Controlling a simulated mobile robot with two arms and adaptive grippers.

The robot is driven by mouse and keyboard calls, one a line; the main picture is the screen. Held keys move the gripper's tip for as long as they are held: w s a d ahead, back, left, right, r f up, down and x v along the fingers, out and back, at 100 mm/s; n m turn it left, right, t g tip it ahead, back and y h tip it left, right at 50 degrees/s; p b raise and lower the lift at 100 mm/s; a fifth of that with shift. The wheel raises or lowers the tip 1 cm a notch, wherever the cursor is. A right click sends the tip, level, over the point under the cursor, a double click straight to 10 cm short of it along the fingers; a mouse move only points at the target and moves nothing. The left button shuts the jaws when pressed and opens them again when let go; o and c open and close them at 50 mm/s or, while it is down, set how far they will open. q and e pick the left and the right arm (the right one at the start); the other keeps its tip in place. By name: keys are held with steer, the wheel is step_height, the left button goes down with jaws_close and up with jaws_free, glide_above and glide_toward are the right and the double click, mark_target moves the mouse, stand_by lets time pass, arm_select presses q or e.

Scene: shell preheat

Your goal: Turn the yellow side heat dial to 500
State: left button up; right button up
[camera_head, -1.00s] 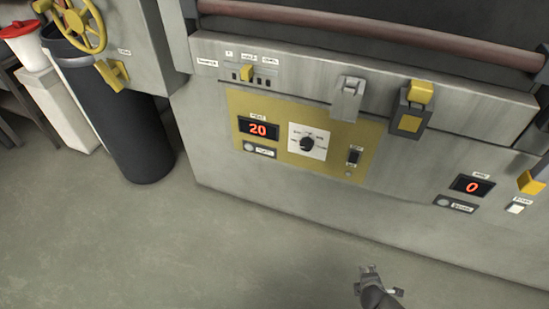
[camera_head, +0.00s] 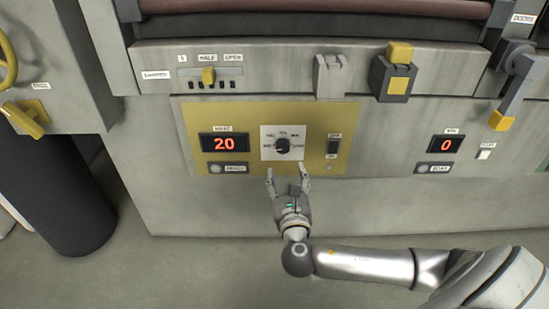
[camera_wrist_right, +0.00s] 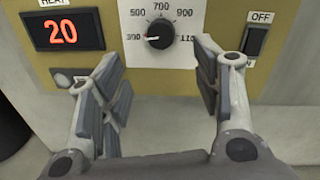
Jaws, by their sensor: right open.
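The heat dial is a black knob (camera_head: 283,146) on a white scale plate (camera_head: 270,155) set in a yellow panel (camera_head: 350,110). In the right wrist view the knob (camera_wrist_right: 159,36) shows with scale marks such as 500, 700 and 900 around it. The red heat display (camera_head: 224,143) reads 20. My right gripper (camera_head: 287,172) is open and empty, just below the dial, fingers pointing up at it. In the right wrist view its fingers (camera_wrist_right: 163,75) stand apart, with the knob beyond and between them, not touched. My left gripper is not in view.
An on/off switch (camera_head: 333,147) sits right of the dial. Above are a yellow damper slider (camera_head: 208,75), a grey latch (camera_head: 331,76) and a yellow-and-grey latch (camera_head: 396,72). A second display (camera_head: 446,144) reads 0. A dark bin (camera_head: 62,205) stands at left.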

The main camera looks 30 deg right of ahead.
mark_target(283, 150)
steer(key=b+x, duration=0.1)
steer(key=x, duration=0.7)
steer(key=shift+w+d+f+b, duration=0.1)
steer(key=shift+w+d+b, duration=0.2)
steer(key=shift+b, duration=0.05)
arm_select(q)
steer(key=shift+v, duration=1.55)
arm_select(e)
steer(key=shift+w+d, duration=0.25)
steer(key=shift+w, duration=0.25)
steer(key=c, duration=1)
steer(key=shift+c, duration=0.2)
